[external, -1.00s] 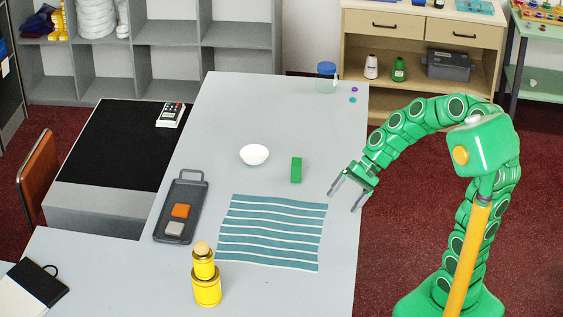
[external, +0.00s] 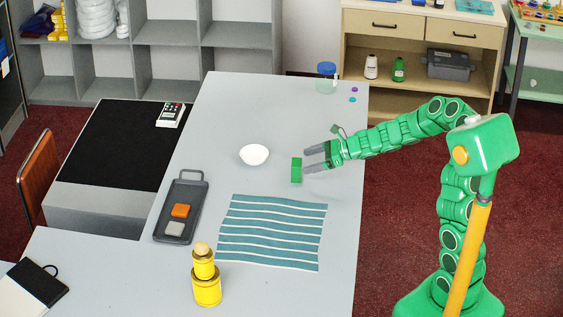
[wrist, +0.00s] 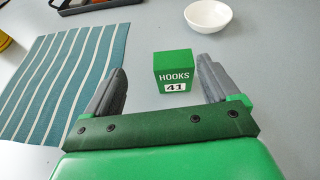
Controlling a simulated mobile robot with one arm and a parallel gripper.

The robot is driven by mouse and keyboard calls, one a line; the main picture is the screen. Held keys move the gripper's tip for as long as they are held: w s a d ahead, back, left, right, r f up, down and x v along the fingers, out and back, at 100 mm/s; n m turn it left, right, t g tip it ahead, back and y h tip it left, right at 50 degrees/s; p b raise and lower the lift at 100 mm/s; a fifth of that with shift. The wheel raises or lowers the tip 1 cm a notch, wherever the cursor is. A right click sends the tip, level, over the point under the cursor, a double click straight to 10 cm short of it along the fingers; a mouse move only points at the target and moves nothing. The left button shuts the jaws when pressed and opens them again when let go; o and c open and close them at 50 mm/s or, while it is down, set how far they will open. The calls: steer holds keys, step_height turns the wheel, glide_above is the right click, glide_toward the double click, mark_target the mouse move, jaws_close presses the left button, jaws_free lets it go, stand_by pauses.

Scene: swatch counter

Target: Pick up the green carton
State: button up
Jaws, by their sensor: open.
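The green carton (external: 296,171) stands upright on the grey table, to the right of the white bowl. In the wrist view the carton (wrist: 174,73) shows a white "HOOKS" label and "41", and it lies ahead of and between the two grey fingers. My gripper (external: 308,160) is open and empty, with its fingers pointing left at the carton from the right side. In the wrist view the gripper (wrist: 162,82) has a finger on each side, with the carton nearer the right one. I cannot tell whether the fingertips overlap the carton's sides.
A white bowl (external: 254,155) is just left of the carton. A striped teal cloth (external: 270,232) lies in front. A dark tray (external: 182,210) with an orange and a grey block is further left. A yellow stacked container (external: 206,285) stands near the front. The table behind the carton is mostly clear.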

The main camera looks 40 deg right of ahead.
mark_target(296, 170)
steer(key=shift+w+d+f+m, duration=0.4)
steer(key=shift+d+f, duration=0.05)
steer(key=shift+f, duration=0.15)
steer(key=shift+x, duration=3.85)
steer(key=shift+w+d, duration=0.15)
steer(key=shift+d, duration=0.05)
steer(key=c, duration=1.1)
